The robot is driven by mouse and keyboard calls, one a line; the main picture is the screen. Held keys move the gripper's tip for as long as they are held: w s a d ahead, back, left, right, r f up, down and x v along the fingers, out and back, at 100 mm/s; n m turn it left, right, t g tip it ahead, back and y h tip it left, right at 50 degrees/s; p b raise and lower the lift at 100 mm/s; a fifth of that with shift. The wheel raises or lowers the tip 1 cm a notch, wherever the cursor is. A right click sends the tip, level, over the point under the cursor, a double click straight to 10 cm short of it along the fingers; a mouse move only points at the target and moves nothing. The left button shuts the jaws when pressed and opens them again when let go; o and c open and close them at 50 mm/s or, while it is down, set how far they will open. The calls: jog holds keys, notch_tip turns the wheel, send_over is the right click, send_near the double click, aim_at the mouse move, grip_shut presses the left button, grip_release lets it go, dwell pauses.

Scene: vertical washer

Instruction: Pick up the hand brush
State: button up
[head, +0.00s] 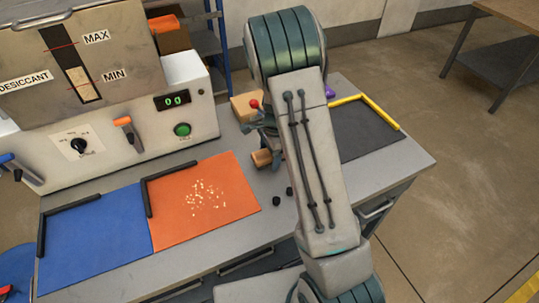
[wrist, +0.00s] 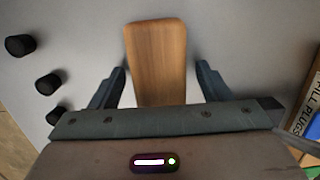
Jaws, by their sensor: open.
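The hand brush shows as a flat, light-brown wooden piece (wrist: 158,60) with a rounded far end, lying on the grey bench top in the wrist view. Its bristles are not visible. In the head view a small part of the wood (head: 262,158) shows just left of my arm; the rest is hidden. My gripper (wrist: 161,75) is open, with one finger on each side of the wood and a gap on both sides. The near end of the wood is hidden behind the gripper body.
Several black knobs (wrist: 48,84) stand left of the wood in the wrist view. A labelled plugs box (wrist: 308,105) is at the right. In the head view, an orange mat (head: 235,205) with pale granules and a blue mat (head: 95,240) lie before the machine (head: 205,120).

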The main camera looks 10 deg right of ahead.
jog(key=c, duration=1.2)
jog(key=shift+r, duration=0.15)
notch_tip(320, 180, up, 4)
jog(key=shift+w+d+r+b, duration=0.1)
jog(key=shift+b, duration=0.4)
jog(key=d+r, duration=0.2)
jog(key=d, duration=0.1)
jog(key=d+r+b, duration=0.1)
jog(key=d+r, duration=0.1)
jog(key=d, duration=0.2)
jog(key=d+r+b, duration=0.1)
jog(key=d+r, duration=0.1)
jog(key=d, duration=0.2)
jog(key=shift+s+d+r, duration=0.25)
jog(key=shift+r, duration=0.05)
jog(key=shift+o, duration=1.3)
